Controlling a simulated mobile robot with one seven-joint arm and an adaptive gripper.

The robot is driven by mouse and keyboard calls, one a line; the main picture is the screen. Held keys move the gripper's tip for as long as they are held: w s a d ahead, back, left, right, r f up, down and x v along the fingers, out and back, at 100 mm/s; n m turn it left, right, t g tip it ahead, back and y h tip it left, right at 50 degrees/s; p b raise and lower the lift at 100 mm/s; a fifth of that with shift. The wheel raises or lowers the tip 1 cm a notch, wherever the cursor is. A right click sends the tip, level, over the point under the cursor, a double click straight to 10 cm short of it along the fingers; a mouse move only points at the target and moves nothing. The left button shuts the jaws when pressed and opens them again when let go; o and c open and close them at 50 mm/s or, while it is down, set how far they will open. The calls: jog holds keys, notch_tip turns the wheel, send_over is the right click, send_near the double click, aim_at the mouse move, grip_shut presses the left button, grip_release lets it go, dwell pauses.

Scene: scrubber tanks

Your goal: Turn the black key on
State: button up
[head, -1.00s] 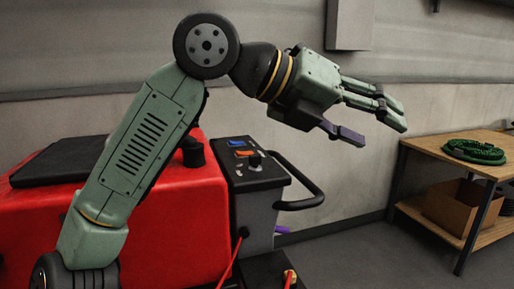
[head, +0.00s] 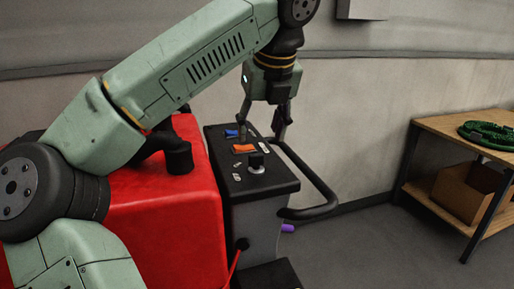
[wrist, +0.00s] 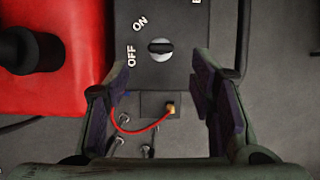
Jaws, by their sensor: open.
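The black key (head: 256,163) stands on a silver round base on the dark control panel (head: 286,186) of the red scrubber. In the wrist view the black key (wrist: 160,46) shows from above, beyond the fingertips, with OFF and ON printed on its left. Its bar lies roughly crosswise in that picture; I cannot tell which mark it points to. My gripper (head: 263,122) points down over the far part of the panel. In the wrist view my gripper (wrist: 158,80) is open and empty, its fingers apart on either side, not touching the key.
Blue (head: 231,132) and orange (head: 243,149) switches sit on the panel near my fingers. A black handle bar (head: 318,178) curves off the panel's right side. The red scrubber body (head: 150,215) lies left. A wooden table (head: 440,124) with a green hose (head: 487,132) stands right.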

aim_at(256, 154)
jog(key=p+x, duration=0.1)
jog(key=x, duration=0.6)
jog(key=shift+w+f+p, duration=0.15)
jog(key=shift+f+p, duration=0.15)
jog(key=shift+f, duration=0.1)
jog(key=shift+c, duration=0.2)
jog(key=c, duration=1.1)
